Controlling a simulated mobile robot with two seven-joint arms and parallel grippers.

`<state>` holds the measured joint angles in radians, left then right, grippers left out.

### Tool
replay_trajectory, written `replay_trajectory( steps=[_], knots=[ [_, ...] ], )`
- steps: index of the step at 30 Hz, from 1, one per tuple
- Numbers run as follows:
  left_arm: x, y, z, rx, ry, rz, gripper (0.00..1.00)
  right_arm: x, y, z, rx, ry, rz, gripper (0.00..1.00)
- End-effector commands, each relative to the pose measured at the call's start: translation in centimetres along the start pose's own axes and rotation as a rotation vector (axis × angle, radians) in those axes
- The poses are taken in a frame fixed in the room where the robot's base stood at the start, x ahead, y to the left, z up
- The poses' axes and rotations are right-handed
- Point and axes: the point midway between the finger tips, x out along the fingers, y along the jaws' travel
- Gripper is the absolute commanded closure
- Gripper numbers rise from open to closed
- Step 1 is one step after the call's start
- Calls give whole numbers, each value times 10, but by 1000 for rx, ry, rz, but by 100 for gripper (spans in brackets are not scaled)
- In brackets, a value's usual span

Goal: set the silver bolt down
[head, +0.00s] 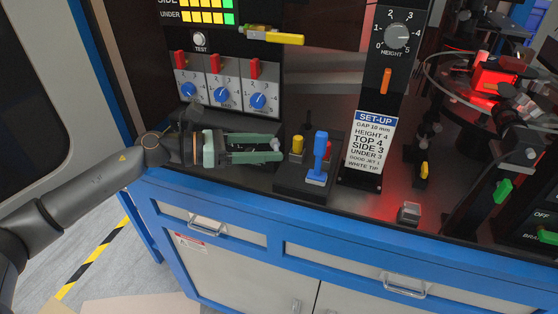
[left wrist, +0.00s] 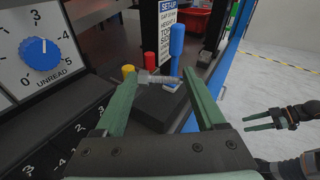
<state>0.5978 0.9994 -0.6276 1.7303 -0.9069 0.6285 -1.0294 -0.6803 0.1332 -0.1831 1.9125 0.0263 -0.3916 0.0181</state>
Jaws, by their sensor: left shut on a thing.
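The silver bolt (left wrist: 158,79) lies crosswise between the fingertips of my left gripper (left wrist: 160,77) in the left wrist view. In the head view my left gripper (head: 278,150) reaches in from the left, shut on the bolt, whose pale end (head: 276,144) shows at the fingertips. It is just left of a black block (head: 293,184) bearing yellow, blue and red upright pieces. I cannot tell whether the bolt touches anything below. My right gripper (left wrist: 246,123) shows at the right of the left wrist view, open and apparently empty.
A blue control (head: 320,158) stands on the block, with a yellow one (head: 297,145) beside it. The set-up sign (head: 372,143) stands to the right. A panel with blue dials (head: 221,93) is behind my left gripper. The blue counter edge (head: 215,192) runs in front.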

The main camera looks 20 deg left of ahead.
Motion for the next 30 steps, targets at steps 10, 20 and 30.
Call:
replay_trajectory(
  steps=[10,20,30],
  knots=[
    [34,8,-30,0,-2,0,83,-3,0,-2,0,-2,0,44],
    [42,12,-63,-1,-1,1,83,-6,-1,-6,1,-2,-1,44],
    [43,12,-68,0,-1,1,83,-2,-1,-2,2,0,-1,44]
  ],
)
